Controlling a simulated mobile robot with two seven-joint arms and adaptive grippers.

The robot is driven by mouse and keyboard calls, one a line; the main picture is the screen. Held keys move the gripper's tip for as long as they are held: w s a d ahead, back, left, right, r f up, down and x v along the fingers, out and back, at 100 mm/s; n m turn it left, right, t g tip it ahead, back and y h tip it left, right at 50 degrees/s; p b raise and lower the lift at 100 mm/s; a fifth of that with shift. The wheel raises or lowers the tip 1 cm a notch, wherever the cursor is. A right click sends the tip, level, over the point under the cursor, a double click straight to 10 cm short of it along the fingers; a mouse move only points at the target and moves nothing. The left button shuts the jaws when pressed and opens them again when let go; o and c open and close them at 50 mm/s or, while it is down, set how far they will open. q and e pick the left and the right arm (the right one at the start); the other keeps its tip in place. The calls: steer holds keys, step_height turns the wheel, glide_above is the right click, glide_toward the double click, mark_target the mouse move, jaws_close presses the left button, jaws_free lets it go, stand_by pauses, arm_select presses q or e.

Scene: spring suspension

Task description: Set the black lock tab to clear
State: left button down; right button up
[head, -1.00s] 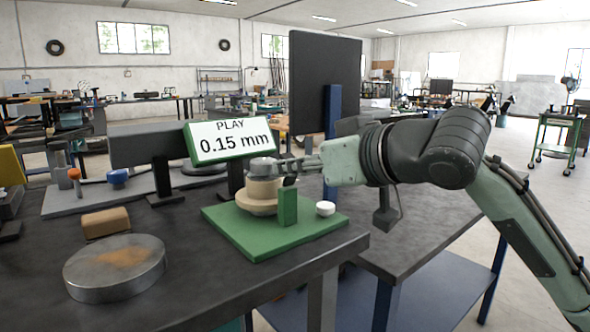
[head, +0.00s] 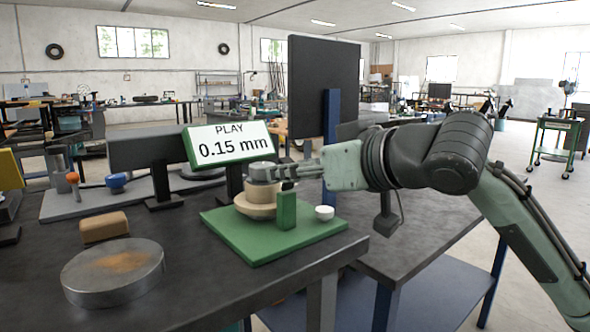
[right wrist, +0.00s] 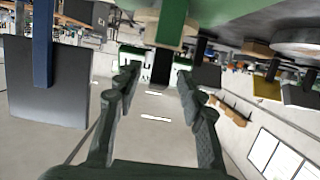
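My right gripper (head: 282,171) reaches in from the right, beside a stack with a grey top disc (head: 261,172) over a tan body (head: 257,207). Its fingers are spread in the right wrist view (right wrist: 158,78), which is upside down. The small black lock tab (head: 288,185) is at the top of a green post (head: 286,211), partly hidden by my gripper in the head view. In the wrist view, what appears to be the black tab (right wrist: 162,66) shows between the open fingers. I cannot tell whether a finger touches it. My left gripper is not in view.
A display (head: 230,147) behind reads PLAY 0.15 mm. A tan block (head: 104,227) and metal disc (head: 112,278) lie left. A dark panel (head: 325,90) stands behind.

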steer(key=v, duration=1.1)
steer(key=shift+s+d, duration=0.2)
steer(key=shift+s, duration=0.1)
